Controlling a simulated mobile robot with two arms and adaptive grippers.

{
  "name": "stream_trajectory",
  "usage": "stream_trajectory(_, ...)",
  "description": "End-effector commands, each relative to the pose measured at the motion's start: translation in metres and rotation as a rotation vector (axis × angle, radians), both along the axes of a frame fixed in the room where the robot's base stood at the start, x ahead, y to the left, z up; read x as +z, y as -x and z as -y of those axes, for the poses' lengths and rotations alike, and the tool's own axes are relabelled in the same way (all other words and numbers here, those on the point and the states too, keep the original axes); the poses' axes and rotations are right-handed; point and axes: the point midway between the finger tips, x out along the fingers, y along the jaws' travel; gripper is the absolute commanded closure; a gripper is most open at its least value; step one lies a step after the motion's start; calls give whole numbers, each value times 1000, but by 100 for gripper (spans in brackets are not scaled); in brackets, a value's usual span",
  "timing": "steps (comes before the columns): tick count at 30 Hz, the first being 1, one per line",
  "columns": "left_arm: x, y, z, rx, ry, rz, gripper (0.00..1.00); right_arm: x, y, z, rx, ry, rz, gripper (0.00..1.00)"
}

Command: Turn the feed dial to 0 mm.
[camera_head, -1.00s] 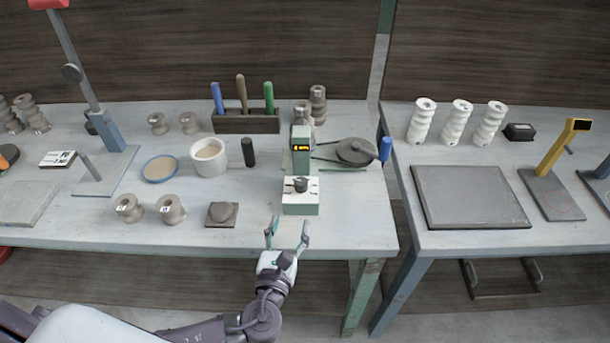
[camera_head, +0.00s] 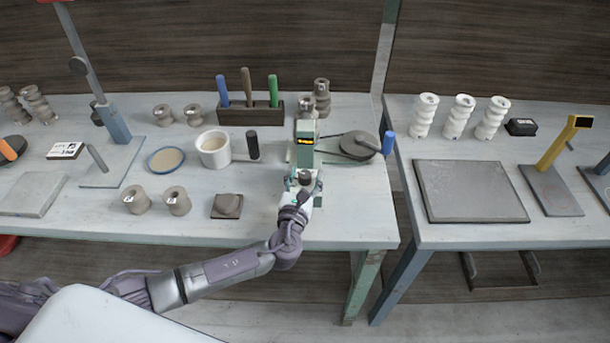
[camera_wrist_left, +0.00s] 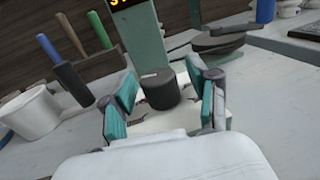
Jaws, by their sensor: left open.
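The feed dial (camera_head: 305,177) is a dark round knob on a white plate at the foot of a green post with a lit amber display (camera_head: 305,141). The display's figures are too small to read. In the left wrist view the dial (camera_wrist_left: 159,90) stands upright between the two teal-padded fingers. My left gripper (camera_head: 304,184) is open around the dial, with a finger on each side (camera_wrist_left: 168,98) and a gap visible at least on the right. The gripper hides most of the white plate in the head view. My right gripper is not in view.
A tool rack (camera_head: 250,114) is at the back.

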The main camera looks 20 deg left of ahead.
Motion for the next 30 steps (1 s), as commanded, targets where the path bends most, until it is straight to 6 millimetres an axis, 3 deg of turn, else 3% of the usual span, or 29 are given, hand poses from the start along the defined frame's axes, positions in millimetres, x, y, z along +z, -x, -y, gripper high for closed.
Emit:
stream_trajectory(3,0,0,0,0,0,0,40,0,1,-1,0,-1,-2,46)
stream_trajectory(14,0,1,0,0,0,0,100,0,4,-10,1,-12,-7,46)
stream_trajectory(23,0,1,1,39,2,-1,100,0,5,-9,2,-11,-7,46)
stream_trajectory(30,-1,1,2,178,5,-3,100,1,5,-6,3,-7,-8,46)
